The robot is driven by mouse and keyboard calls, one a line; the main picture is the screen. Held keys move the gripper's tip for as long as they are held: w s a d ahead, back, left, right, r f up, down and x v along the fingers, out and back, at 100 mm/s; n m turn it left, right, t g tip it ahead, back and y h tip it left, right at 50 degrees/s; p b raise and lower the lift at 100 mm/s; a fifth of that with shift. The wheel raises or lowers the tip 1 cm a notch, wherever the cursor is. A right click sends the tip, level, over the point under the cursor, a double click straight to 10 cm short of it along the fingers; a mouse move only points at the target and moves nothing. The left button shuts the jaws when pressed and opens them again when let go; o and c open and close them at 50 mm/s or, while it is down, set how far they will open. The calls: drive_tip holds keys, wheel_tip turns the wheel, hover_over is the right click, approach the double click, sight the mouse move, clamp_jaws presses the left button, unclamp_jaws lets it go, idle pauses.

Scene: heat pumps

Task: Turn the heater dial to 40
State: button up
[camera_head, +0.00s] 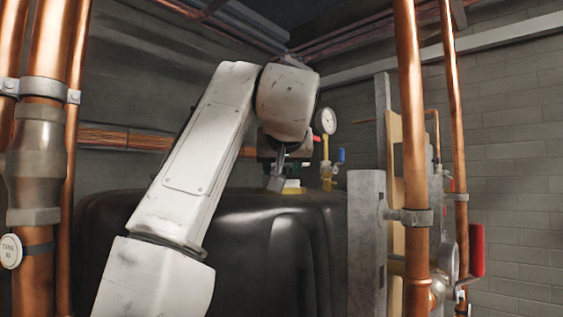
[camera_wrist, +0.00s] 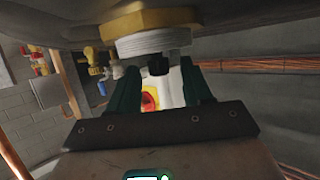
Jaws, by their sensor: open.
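My gripper (camera_wrist: 160,78) shows its two dark green fingers apart in the wrist view. Between and beyond them is a white surface with a round red-and-yellow part (camera_wrist: 149,98), which looks like the heater dial; its numbers cannot be read. A small black part lies near the fingertips at the top of the gap. I cannot tell whether the fingers touch anything. In the head view my gripper (camera_head: 276,181) points down near a yellow-and-white fitting (camera_head: 292,187) on top of the black tank (camera_head: 265,235). The dial cannot be made out there.
A white threaded fitting with a brass collar (camera_wrist: 148,20) sits close above the fingertips in the wrist view. A pressure gauge (camera_head: 326,121) and valves stand right of my gripper. Copper pipes (camera_head: 410,140) and a grey post (camera_head: 366,240) stand at right.

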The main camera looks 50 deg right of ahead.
clamp_jaws()
idle(0.5)
drive_tip(key=shift+d+n+t, duration=0.1)
drive_tip(key=shift+n+t, duration=0.2)
drive_tip(key=n+y, duration=0.1)
drive_tip(key=n+t+y+b, duration=0.1)
drive_tip(key=y, duration=0.1)
drive_tip(key=n+t+y, duration=0.1)
drive_tip(key=n, duration=0.1)
drive_tip(key=shift+s+d+y+b, duration=0.2)
drive_tip(key=shift+d+y+b, duration=0.1)
drive_tip(key=shift+y+b, duration=0.1)
drive_tip(key=n+y+b, duration=0.1)
drive_tip(key=n+y, duration=0.1)
drive_tip(key=n+t+y+b, duration=0.1)
drive_tip(key=n+y, duration=0.1)
drive_tip(key=y, duration=0.1)
drive_tip(key=shift+d+n, duration=0.2)
drive_tip(key=shift+n, duration=0.2)
drive_tip(key=shift+y+b, duration=0.35)
drive_tip(key=shift+y, duration=0.05)
unclamp_jaws()
